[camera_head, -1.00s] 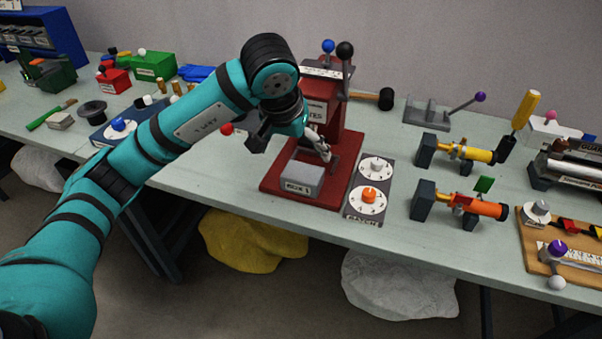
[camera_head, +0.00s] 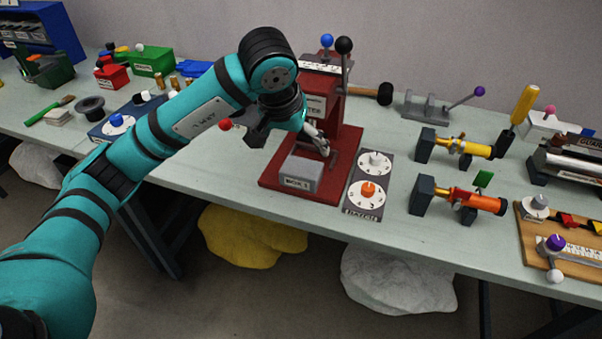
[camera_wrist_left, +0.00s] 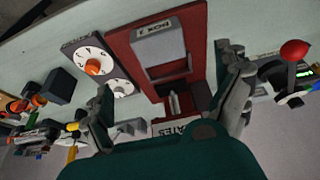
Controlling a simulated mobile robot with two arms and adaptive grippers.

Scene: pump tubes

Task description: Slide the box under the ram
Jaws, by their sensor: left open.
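The box (camera_head: 300,174) is a grey block with a label on its front. It sits on the front part of the red press base (camera_head: 345,170). The box also shows in the left wrist view (camera_wrist_left: 159,49), upside down. The red press (camera_head: 322,100) stands at the back of this base; my arm and gripper partly cover it, and I cannot make out the ram. My left gripper (camera_head: 290,142) is open and empty, above the base just behind the box. Its spread fingers also show in the left wrist view (camera_wrist_left: 170,100), apart from the box. My right gripper is not in view.
A dial panel (camera_head: 352,208) with white and orange knobs lies right of the base. A red ball (camera_head: 225,124) is left of my gripper. Yellow (camera_head: 460,145) and orange (camera_head: 467,200) pump-like devices stand further right. The table's front edge is close before the base.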

